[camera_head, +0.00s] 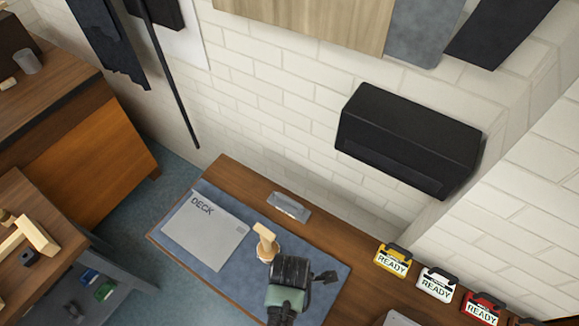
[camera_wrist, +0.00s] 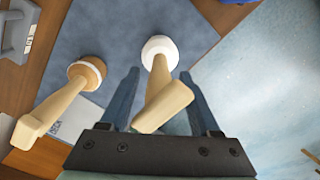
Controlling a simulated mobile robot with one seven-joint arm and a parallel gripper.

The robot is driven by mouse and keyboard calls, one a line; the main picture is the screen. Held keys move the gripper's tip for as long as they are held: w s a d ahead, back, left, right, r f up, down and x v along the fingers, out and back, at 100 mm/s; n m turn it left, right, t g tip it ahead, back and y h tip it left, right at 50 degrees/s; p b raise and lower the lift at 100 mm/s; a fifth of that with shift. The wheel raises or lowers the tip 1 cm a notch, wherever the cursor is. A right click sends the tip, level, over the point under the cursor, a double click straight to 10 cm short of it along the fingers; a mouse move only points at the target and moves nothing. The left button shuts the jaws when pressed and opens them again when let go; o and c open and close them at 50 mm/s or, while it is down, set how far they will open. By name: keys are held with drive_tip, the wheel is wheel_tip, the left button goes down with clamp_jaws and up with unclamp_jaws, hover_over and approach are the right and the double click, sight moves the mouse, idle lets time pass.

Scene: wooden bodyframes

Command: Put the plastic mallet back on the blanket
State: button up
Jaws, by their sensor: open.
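The plastic mallet, with a round white head (camera_wrist: 160,48) and a pale handle (camera_wrist: 165,102), stands head-down on the grey-blue blanket (camera_wrist: 115,35) in the wrist view. My gripper (camera_wrist: 158,76) is open, with one finger on each side of its handle. A second mallet with a tan wooden head (camera_wrist: 87,72) stands to the left, outside the fingers. In the head view, my gripper (camera_head: 290,268) is over the blanket (camera_head: 325,270), beside the wooden mallet (camera_head: 265,240). The plastic mallet is hidden there behind my gripper.
A DECK sheet (camera_head: 206,230) lies on the blanket's left part. A grey metal piece (camera_head: 289,206) lies behind it. Yellow, white and red READY tags (camera_head: 393,260) stand to the right. A black wall box (camera_head: 408,140) hangs above the wooden bench (camera_head: 240,175).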

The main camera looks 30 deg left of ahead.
wheel_tip(320, 180, up, 11)
drive_tip(key=shift+r+b, duration=0.15)
drive_tip(key=shift+b, duration=0.25)
drive_tip(key=w+a+r+m+t+y, duration=0.15)
drive_tip(key=w+r+m+t, duration=0.7)
drive_tip(key=w+r, duration=0.9)
drive_tip(key=w+d+r+m+t, duration=0.2)
drive_tip(key=w+r+t, duration=0.1)
drive_tip(key=r, duration=0.5)
drive_tip(key=w+d+r+m+t, duration=0.1)
drive_tip(key=w+r+m+t, duration=0.2)
drive_tip(key=r, duration=0.5)
drive_tip(key=s+d+r+m+t, duration=0.1)
drive_tip(key=d+r+m+t, duration=0.15)
drive_tip(key=r, duration=0.55)
drive_tip(key=s+d+r+m+t, duration=0.1)
drive_tip(key=r+m+t, duration=0.15)
drive_tip(key=r, duration=0.55)
drive_tip(key=s+d+r+m+t+h, duration=0.1)
drive_tip(key=s+d+r+m+t, duration=0.1)
drive_tip(key=r, duration=0.7)
drive_tip(key=s+d+r+m+t+h, duration=0.1)
drive_tip(key=s+d+r+m+t, duration=0.1)
drive_tip(key=s+r+m+t, duration=0.2)
drive_tip(key=s+r+t, duration=0.2)
drive_tip(key=s+r, duration=0.2)
drive_tip(key=shift+s+d+r, duration=0.35)
drive_tip(key=shift+d+r, duration=0.05)
drive_tip(key=shift+m, duration=0.25)
